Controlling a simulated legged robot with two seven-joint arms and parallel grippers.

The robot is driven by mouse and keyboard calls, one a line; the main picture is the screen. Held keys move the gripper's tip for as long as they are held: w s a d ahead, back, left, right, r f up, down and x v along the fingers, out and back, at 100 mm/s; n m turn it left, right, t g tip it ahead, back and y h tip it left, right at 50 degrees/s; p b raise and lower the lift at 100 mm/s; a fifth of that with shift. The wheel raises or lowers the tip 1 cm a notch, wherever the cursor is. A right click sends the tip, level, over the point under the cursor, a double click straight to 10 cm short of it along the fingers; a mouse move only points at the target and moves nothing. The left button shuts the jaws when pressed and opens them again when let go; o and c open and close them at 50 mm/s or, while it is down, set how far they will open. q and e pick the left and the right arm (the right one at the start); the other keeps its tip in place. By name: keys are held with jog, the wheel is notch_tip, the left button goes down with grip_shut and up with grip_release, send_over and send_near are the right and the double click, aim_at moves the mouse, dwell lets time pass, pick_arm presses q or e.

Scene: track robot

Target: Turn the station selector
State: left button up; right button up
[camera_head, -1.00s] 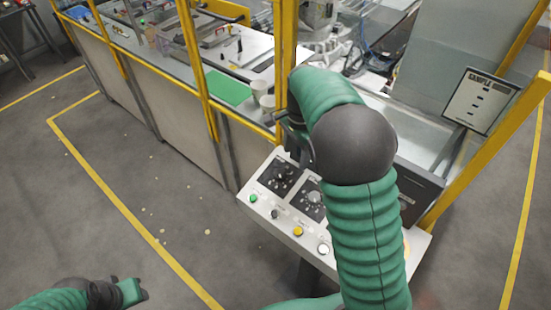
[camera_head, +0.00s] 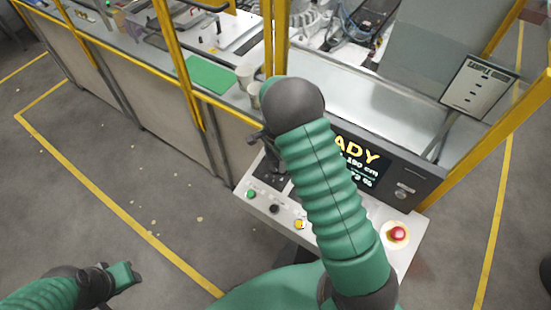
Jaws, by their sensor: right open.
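The control panel (camera_head: 262,203) is a light grey sloped console. A dark plate (camera_head: 268,182) at its upper left shows in part; my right arm covers the rest and the second dial plate beside it. I cannot tell which dial is the station selector. My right gripper (camera_head: 264,143) is open, above the panel's upper left edge, partly hidden by my own arm, and holds nothing that I can see. My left gripper (camera_head: 126,277) is at the lower left over the floor, far from the panel; its jaws are unclear.
The panel's front row has a green button (camera_head: 250,194), a black knob (camera_head: 274,209) and a yellow button (camera_head: 299,224). A red emergency button (camera_head: 398,234) is at right. A display (camera_head: 359,160) reads partly "ADY". Yellow posts (camera_head: 178,65) and cups (camera_head: 244,75) stand behind.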

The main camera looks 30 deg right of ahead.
jog(key=shift+s+a+f, duration=0.1)
jog(key=shift+a+f, duration=0.05)
jog(key=shift+f, duration=0.2)
jog(key=shift+s+a+r, duration=0.1)
jog(key=shift+s+a, duration=0.4)
jog(key=shift+s, duration=0.05)
jog(key=shift+c, duration=0.2)
jog(key=shift+w+d+f, duration=0.25)
jog(key=shift+w+d, duration=0.05)
jog(key=shift+w, duration=0.05)
jog(key=c, duration=0.7)
jog(key=shift+s+d, duration=0.1)
jog(key=shift+d, duration=0.05)
jog(key=c, duration=0.5)
pick_arm(q)
jog(key=shift+s+a+r, duration=0.35)
jog(key=shift+s+a, duration=0.05)
jog(key=shift+s, duration=0.1)
pick_arm(e)
jog(key=shift+r, duration=0.1)
grip_shut()
